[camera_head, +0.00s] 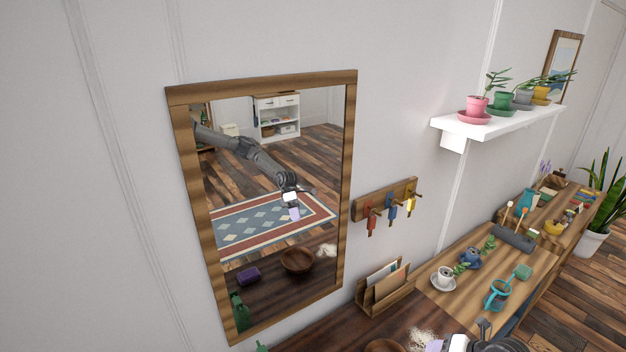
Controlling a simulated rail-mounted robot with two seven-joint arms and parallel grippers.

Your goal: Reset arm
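Part of an arm of mine, seemingly the right one, shows at the bottom edge, with a dark grey wrist and a white part (460,343). A pale lavender piece shows at its tip, cut off by the frame. The wall mirror (180,150) with a wooden frame reflects a grey arm with a white-and-lavender end above the floor. I cannot tell whether the lavender piece is a finger or a held thing. The fingertips are not clear. My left gripper is not in view.
A white patch (422,338) and a bowl rim (385,346) lie near the arm. Key hooks (387,206) and a potted shelf (500,124) are on the wall.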

